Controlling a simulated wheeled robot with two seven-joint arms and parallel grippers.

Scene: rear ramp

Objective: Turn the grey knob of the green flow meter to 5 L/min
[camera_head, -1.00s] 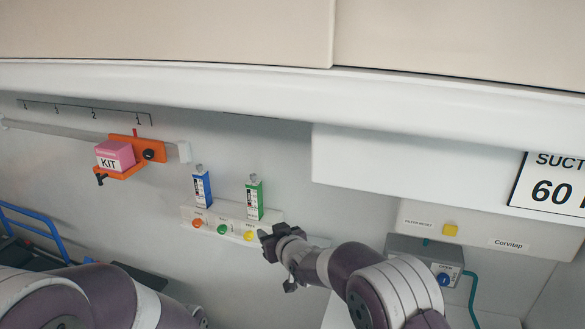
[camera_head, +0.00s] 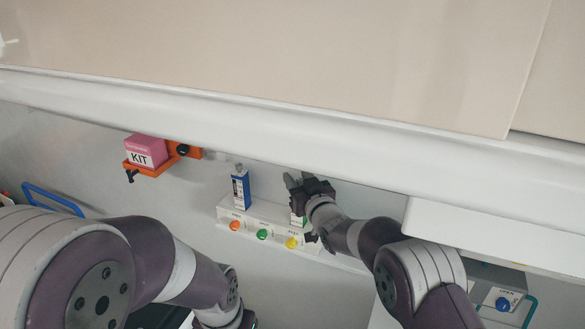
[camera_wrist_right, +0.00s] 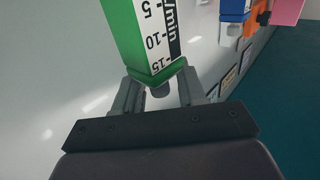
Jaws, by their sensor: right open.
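The green flow meter (camera_wrist_right: 140,35) fills the upper middle of the right wrist view, with marks 5, 10 and 15 on its white scale. Its grey knob (camera_wrist_right: 160,89) shows at the meter's near end, between the fingers of my right gripper (camera_wrist_right: 157,92). The fingers are open, one on each side of the knob; I cannot tell whether they touch it. In the head view my right gripper (camera_head: 298,181) is at the top of the green meter (camera_head: 297,219), hiding most of it and the knob. My left arm shows, but its gripper is out of frame.
A blue flow meter (camera_head: 241,190) stands close to the left of the green one. Below are orange, green and yellow round outlets on a white block (camera_head: 271,218). An orange bracket with a pink KIT box (camera_head: 147,151) is further left. A white overhang (camera_head: 250,123) runs closely above.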

